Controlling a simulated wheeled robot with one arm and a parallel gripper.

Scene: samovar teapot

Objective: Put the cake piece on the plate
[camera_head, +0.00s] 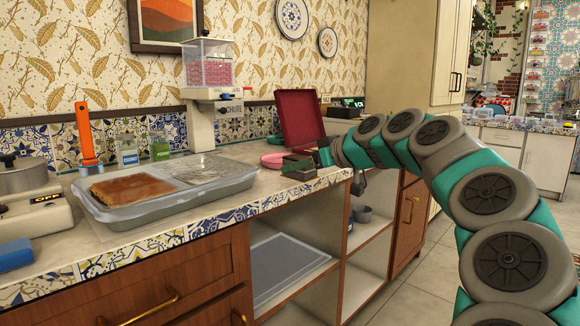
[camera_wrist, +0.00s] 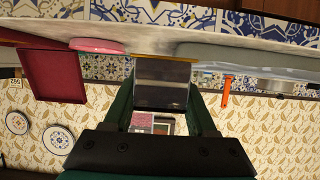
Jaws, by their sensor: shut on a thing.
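My gripper (camera_wrist: 162,92) is shut on a dark, flat, square piece (camera_wrist: 162,80) with a thin yellow-orange edge; I take it to be the cake piece. In the head view my gripper (camera_head: 302,164) is small, above the counter near its front edge, and the held piece is hard to make out there. The pink plate (camera_head: 272,160) lies on the counter just left of and behind my gripper. In the upside-down wrist view the plate (camera_wrist: 96,45) shows left of the held piece, apart from it. Part of the plate is hidden in the head view.
A grey tray (camera_head: 170,203) with a brown cake slab (camera_head: 130,189) stands on the counter to the left. An open dark red box (camera_head: 300,117) stands behind the plate. A dispenser (camera_head: 208,75) is against the wall. Open shelves (camera_head: 285,262) lie below the counter.

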